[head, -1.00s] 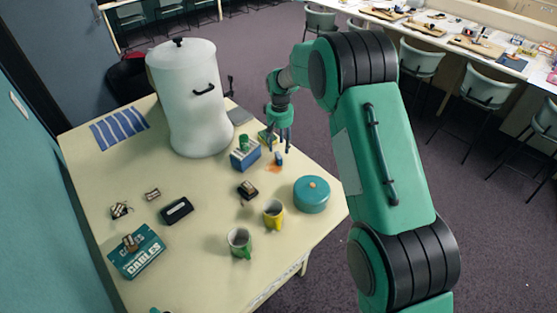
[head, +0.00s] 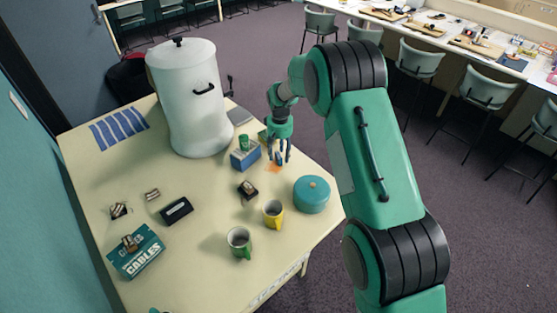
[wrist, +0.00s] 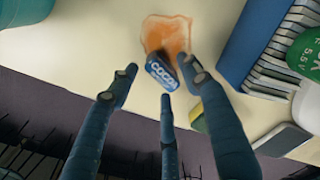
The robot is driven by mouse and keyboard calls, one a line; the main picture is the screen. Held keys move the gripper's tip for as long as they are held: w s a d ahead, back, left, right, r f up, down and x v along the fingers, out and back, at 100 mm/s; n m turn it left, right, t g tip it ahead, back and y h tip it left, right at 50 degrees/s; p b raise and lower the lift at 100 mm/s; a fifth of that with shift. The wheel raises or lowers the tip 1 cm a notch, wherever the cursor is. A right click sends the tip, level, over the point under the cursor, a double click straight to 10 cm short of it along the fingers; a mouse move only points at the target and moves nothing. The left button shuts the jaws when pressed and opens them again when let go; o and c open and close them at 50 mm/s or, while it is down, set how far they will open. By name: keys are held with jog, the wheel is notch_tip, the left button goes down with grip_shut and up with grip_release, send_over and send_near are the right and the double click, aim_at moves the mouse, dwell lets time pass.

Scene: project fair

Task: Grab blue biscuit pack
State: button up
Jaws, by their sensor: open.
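In the head view the pack (head: 277,158) is small and partly hidden behind my fingers. My gripper (wrist: 162,82) is open, with its three dark blue fingers spread around the near side of the pack. Nothing is held between them. In the head view my gripper (head: 279,152) points down over the stain near the table's right edge. Whether any finger touches the pack cannot be told.
A blue box with pale slots (head: 245,160) stands close to the left of my gripper; it also shows in the wrist view (wrist: 240,45). A teal round tin (head: 311,195), a yellow mug (head: 273,214) and a white urn (head: 195,115) stand around. The table edge is close.

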jog(key=shift+f, duration=1.15)
jog(key=c, duration=1)
